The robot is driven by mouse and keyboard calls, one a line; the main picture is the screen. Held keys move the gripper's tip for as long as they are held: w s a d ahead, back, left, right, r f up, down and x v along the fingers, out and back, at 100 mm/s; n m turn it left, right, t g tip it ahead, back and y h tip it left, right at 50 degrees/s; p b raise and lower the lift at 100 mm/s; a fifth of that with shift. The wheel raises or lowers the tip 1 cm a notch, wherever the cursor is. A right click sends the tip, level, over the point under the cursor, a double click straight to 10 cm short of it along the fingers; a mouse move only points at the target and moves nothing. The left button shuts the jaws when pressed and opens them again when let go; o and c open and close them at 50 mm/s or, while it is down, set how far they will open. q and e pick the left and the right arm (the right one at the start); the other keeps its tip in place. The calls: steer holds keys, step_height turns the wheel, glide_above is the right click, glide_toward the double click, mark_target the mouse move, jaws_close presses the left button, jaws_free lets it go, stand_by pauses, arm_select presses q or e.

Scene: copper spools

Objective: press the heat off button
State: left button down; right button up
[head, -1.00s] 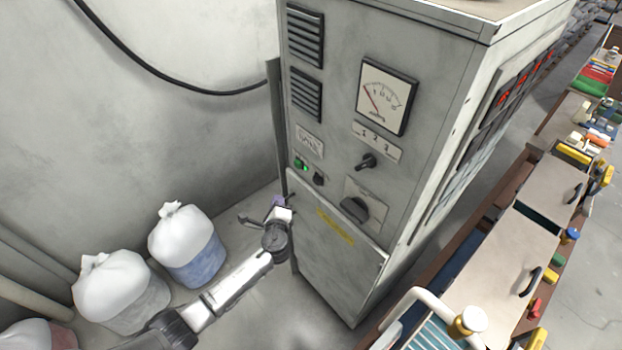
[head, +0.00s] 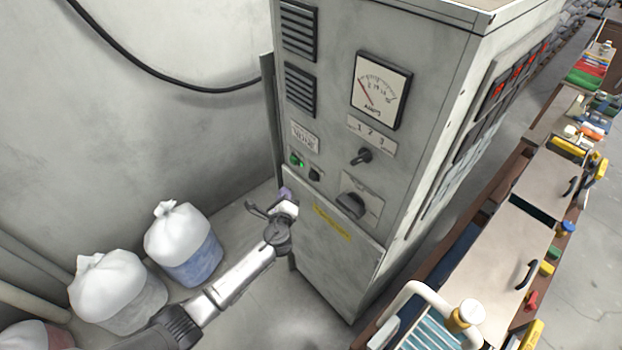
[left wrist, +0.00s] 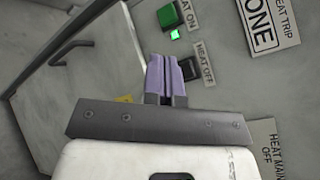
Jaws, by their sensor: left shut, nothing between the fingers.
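The heat off button (head: 315,175) is a dark square button on the grey cabinet front, below and right of the green heat on button (head: 296,158). In the left wrist view the black heat off button (left wrist: 188,68) is partly hidden behind my fingertips, with its "HEAT OFF" label beside it. My left gripper (head: 286,194) is shut and empty. Its purple fingers (left wrist: 165,75) are together, pointing at the panel right beside the button; I cannot tell whether they touch it. A small green light glows by the heat on button. My right gripper is not in view.
The cabinet carries a rotary switch (head: 351,206), a small selector knob (head: 362,156) and an amps meter (head: 381,88). White bags (head: 182,243) stand on the floor at left. A cluttered bench (head: 493,270) runs along the right.

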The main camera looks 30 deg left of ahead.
mark_target(313, 176)
arm_select(q)
steer(key=w+d+b, duration=0.1)
steer(key=w+b, duration=0.2)
steer(key=w, duration=0.4)
steer(key=shift+d, duration=0.35)
steer(key=shift+s, duration=0.1)
stand_by(0.4)
stand_by(0.8)
steer(key=shift+w+b, duration=0.2)
steer(key=shift+b, duration=0.1)
stand_by(0.3)
steer(key=shift+w+d, duration=0.1)
steer(key=shift+w, duration=0.15)
steer(key=shift+w, duration=0.1)
stand_by(0.5)
